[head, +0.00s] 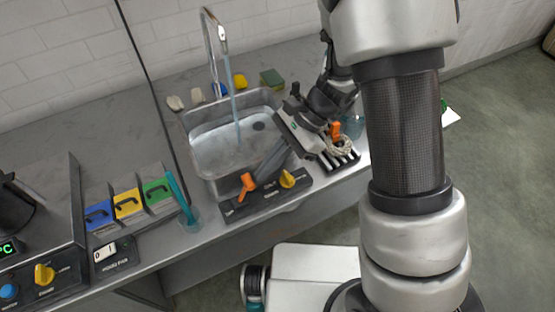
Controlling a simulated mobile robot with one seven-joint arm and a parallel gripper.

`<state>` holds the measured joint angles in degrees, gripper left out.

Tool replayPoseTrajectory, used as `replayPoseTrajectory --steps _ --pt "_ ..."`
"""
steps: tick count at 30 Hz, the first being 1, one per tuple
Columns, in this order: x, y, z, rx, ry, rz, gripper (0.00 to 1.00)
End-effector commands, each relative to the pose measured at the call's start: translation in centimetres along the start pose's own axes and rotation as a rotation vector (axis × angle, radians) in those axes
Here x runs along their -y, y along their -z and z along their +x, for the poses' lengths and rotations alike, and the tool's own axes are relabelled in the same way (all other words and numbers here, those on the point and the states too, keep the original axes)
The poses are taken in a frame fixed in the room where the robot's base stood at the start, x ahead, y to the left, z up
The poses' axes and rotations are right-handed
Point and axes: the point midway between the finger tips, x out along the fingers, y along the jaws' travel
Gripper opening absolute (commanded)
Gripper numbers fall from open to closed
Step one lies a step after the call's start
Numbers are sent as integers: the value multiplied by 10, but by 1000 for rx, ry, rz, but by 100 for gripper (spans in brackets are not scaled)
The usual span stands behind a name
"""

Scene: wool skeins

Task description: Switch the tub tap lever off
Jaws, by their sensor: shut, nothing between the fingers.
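The metal tub (187,130) is set in the grey counter, and its tall curved tap (209,40) stands behind it. A stream of water (234,100) falls from the spout into the tub. A dark panel (232,211) at the tub's front edge carries an orange lever (246,184) on the left and a yellow knob (288,179) on the right. My gripper (259,179) reaches down over the tub's front right corner. It is shut and empty, with its fingertips close to the right of the orange lever. I cannot tell whether they touch it.
A dark rack (347,163) with a pale skein (343,146) stands right of the tub. A glass holding a teal stick (190,218) stands left of the panel, near blue, yellow and green bins (128,203). A sponge (271,78) and small coloured items lie behind the tub.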

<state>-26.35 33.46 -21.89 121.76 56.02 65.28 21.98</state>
Motion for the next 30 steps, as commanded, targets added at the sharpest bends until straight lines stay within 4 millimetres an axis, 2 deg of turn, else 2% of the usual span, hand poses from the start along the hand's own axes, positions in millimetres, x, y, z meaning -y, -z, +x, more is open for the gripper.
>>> replayPoseTrajectory --steps 14,30 --pt "0 -3 1 -6 1 0 0" --pt "0 -15 2 -95 1 -1 0"
